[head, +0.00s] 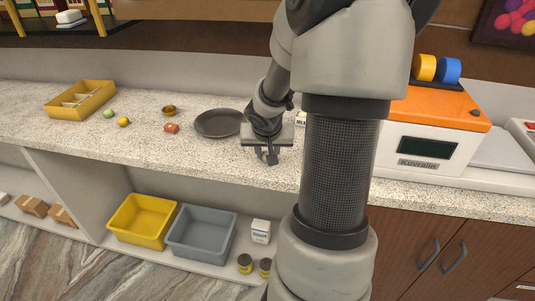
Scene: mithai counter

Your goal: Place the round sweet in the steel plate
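A small round yellow-orange sweet (123,121) lies on the speckled counter at the left. A small green roundish piece (108,114) lies just behind and left of it. The steel plate (220,123) is a dark grey round dish on the counter, right of the sweets; no sweet shows in it. My gripper (268,158) points down over the counter, right of the plate and far to the right of the sweets. Its fingers are small and dark here, so their opening cannot be made out. Nothing is seen held in it.
A yellow divided box (80,100) is at the back left. An orange-and-white machine (430,130) stands at the right. The counter's front strip is clear.

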